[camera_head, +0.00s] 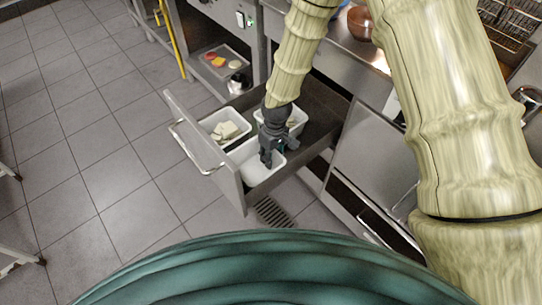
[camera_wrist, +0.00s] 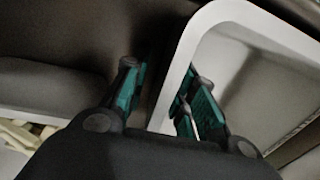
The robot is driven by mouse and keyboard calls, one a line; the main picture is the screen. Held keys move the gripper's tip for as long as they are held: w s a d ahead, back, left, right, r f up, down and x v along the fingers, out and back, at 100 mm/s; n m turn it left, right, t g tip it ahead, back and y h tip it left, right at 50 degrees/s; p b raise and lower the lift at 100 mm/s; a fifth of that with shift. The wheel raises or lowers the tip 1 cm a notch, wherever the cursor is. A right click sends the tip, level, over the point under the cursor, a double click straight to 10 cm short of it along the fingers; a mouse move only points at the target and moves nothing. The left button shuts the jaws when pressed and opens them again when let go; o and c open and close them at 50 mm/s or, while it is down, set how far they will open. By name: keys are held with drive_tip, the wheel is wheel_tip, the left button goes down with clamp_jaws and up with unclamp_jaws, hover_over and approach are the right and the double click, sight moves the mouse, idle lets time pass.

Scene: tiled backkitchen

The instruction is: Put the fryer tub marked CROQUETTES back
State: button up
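An open drawer (camera_head: 182,122) holds three white tubs. The front tub (camera_head: 248,172) looks white and empty inside, and its pale interior also shows in the wrist view (camera_wrist: 262,75). My gripper (camera_head: 268,160) points down at this tub. In the wrist view my gripper (camera_wrist: 165,95) has its teal-padded fingers apart, one on each side of the tub's near wall, with gaps visible. The left tub (camera_head: 205,123) holds pale blocks. The back tub (camera_head: 300,115) is partly hidden behind my gripper. No CROQUETTES marking is legible on any tub.
A steel counter (camera_head: 345,55) with a brown bowl (camera_head: 360,22) stands behind the drawer. A low shelf (camera_head: 222,66) with small coloured items is at the back. A floor drain (camera_head: 272,212) lies below the drawer.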

wheel_tip(320, 180, up, 12)
drive_tip(key=p, duration=0.1)
drive_tip(key=shift+w+d, duration=0.3)
drive_tip(key=shift+d, duration=0.15)
drive_tip(key=shift+r, duration=0.1)
drive_tip(key=shift+c, duration=0.2)
idle(1.1)
